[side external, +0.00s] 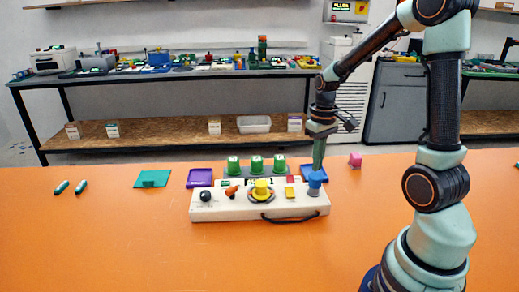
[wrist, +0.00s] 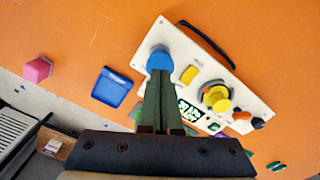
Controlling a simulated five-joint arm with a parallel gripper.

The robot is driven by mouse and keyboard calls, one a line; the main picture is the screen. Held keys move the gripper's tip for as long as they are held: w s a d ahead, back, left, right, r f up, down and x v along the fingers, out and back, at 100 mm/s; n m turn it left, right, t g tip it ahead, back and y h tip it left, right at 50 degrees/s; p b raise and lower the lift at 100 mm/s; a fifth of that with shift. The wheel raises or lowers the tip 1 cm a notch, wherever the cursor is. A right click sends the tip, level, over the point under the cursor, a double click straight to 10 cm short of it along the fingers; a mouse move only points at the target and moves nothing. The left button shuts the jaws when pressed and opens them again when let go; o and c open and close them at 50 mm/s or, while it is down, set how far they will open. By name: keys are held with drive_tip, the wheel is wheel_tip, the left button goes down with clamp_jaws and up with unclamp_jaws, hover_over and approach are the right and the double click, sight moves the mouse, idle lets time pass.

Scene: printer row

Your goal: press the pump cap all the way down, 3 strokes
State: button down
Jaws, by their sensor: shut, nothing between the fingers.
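The blue cap (side external: 315,181), which looks like the pump cap, stands at the right end of a white panel (side external: 230,211) on the orange table. In the wrist view the blue cap (wrist: 159,58) shows just beyond my fingertips. My gripper (side external: 318,166) is shut and empty, its green fingers pointing down onto the cap's top. The fingertips (wrist: 161,78) overlap the cap's near edge in the wrist view. I cannot tell whether they touch it or how far down the cap is.
The panel also carries a yellow knob (side external: 261,187), a yellow block (side external: 289,192), an orange lever (side external: 231,191) and a black knob (side external: 205,195). A blue tray (wrist: 111,87) and pink cube (wrist: 37,69) lie nearby. The front table is clear.

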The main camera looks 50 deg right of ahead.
drive_tip(key=shift+r, duration=2.95)
drive_tip(key=s+a+r+n+t, duration=0.1)
drive_tip(key=a+r+t, duration=0.1)
drive_tip(key=a, duration=0.6)
drive_tip(key=s+a+r+n+t, duration=0.1)
drive_tip(key=a+r+n+t, duration=0.1)
drive_tip(key=a, duration=0.6)
wheel_tip(320, 180, up, 3)
drive_tip(key=shift+s+a+f+t, duration=0.2)
drive_tip(key=shift+s+a+t, duration=0.15)
drive_tip(key=shift+t, duration=0.45)
